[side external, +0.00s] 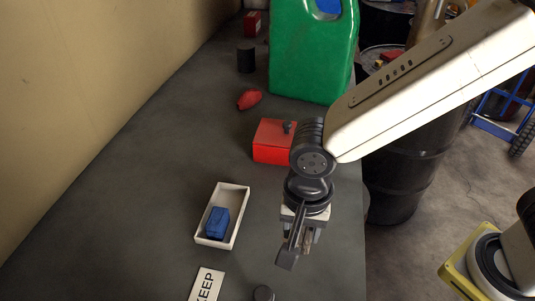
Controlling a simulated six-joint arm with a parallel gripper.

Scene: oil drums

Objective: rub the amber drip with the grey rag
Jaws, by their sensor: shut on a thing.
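My gripper (297,250) points down over the right part of the dark grey bench, near its right edge. It is shut on a small dark grey piece that looks like the grey rag (287,259), though it is hard to tell from the fingers at this size. I cannot tell whether it touches the bench. I cannot make out the amber drip; the gripper and arm may hide it.
A white tray (243,205) with a blue block (217,223) stands left of the gripper. Behind are a red box (270,141), red bulb (249,99), black cylinder (246,58) and green jug (310,55).

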